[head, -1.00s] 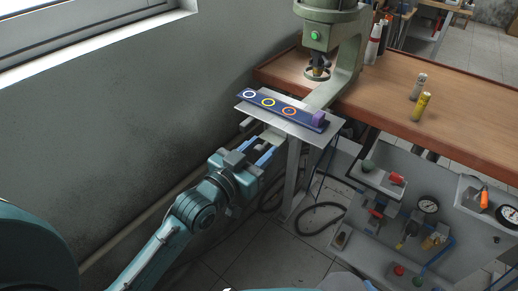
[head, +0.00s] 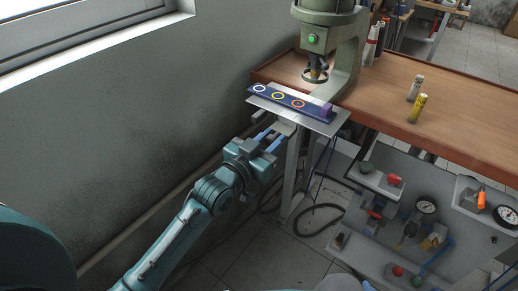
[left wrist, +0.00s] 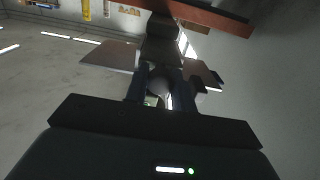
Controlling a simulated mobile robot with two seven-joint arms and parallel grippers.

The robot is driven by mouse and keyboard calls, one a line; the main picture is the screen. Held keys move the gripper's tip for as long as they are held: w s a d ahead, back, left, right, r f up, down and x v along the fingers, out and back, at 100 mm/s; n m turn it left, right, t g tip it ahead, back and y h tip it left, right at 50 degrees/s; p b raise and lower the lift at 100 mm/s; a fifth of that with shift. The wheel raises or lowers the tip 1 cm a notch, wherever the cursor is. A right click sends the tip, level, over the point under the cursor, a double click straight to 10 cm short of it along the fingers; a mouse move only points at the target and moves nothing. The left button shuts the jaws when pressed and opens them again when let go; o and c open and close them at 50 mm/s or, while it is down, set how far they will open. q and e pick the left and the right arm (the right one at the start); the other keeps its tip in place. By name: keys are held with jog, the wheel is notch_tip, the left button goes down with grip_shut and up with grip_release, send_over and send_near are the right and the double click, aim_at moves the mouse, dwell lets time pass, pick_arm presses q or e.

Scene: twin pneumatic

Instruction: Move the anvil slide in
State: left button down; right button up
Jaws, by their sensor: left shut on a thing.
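The anvil slide is a light metal plate (head: 325,127) carrying a dark blue strip (head: 311,109) with white, yellow and orange rings and a purple block (head: 325,110) at its right end. It sticks out from the bench's near left edge, below and in front of the green press (head: 344,55). My left gripper (head: 276,137) is at the slide's near side, shut on its handle (head: 287,128). In the left wrist view my two fingers (left wrist: 160,88) close around a dark part below the plate, whose underside (left wrist: 108,55) shows; the contact is dim.
A grey panel (head: 385,245) with valves and gauges stands below at right. A bare wall (head: 120,130) runs along the left.

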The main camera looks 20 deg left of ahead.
aim_at(289, 123)
pick_arm(q)
jog(key=b+x, duration=0.1)
jog(key=x, duration=0.7)
jog(key=shift+w, duration=0.1)
jog(key=shift+r, duration=0.1)
jog(key=c, duration=1.2)
grip_release()
jog(key=shift+d, duration=0.1)
